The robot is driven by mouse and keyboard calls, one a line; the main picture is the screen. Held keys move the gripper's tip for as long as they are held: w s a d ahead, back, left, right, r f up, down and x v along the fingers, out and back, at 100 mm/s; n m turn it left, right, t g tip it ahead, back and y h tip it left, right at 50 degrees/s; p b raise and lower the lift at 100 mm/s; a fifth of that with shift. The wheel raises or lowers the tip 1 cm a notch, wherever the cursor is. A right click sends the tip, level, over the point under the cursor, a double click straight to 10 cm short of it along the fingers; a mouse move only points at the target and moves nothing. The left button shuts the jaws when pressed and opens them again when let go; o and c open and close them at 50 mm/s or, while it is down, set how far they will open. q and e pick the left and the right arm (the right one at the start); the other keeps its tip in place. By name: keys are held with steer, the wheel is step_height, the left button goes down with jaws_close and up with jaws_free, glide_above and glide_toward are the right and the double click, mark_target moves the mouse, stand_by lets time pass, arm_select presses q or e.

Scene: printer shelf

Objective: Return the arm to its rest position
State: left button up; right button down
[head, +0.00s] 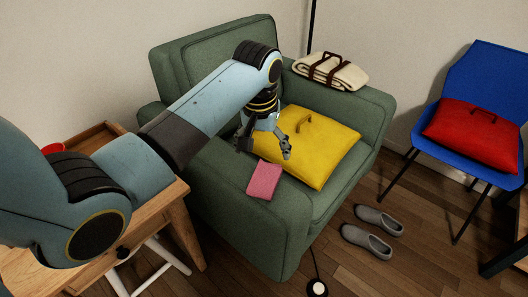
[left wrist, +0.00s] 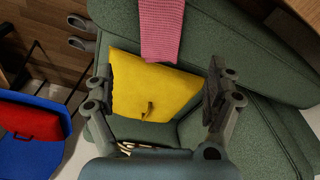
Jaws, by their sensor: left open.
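My left arm (head: 200,110) reaches from the left over the green armchair (head: 185,55). My left gripper (head: 265,146) hangs above the chair seat, open and with nothing between its fingers. In the left wrist view its two fingers (left wrist: 160,98) are spread wide, with the yellow cushion (left wrist: 145,85) showing between and beyond them. In the head view the yellow cushion (head: 325,155) lies on the seat, and a pink cloth (head: 265,180) lies near the chair's left arm, just below the gripper. The pink cloth also shows in the left wrist view (left wrist: 161,30). My right gripper is not seen.
A folded cream blanket (head: 345,75) with brown straps lies on the chair's right arm. A wooden table (head: 185,215) with a red item (head: 53,148) is at left. A blue chair (head: 480,85) holds a red cushion (head: 475,135). Grey slippers (head: 367,241) lie on the floor.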

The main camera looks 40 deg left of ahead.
arm_select(q)
steer(key=shift+s, duration=0.1)
stand_by(0.5)
steer(key=s+f+m, duration=0.1)
steer(key=s+f, duration=1)
steer(key=s, duration=0.4)
steer(key=s+f+m, duration=0.1)
steer(key=s+f, duration=1.1)
steer(key=s, duration=0.3)
steer(key=s+f+m, duration=0.2)
steer(key=s+f, duration=0.9)
steer(key=s, duration=0.4)
steer(key=shift+s+a+f+g, duration=0.3)
steer(key=shift+a+f+g, duration=0.1)
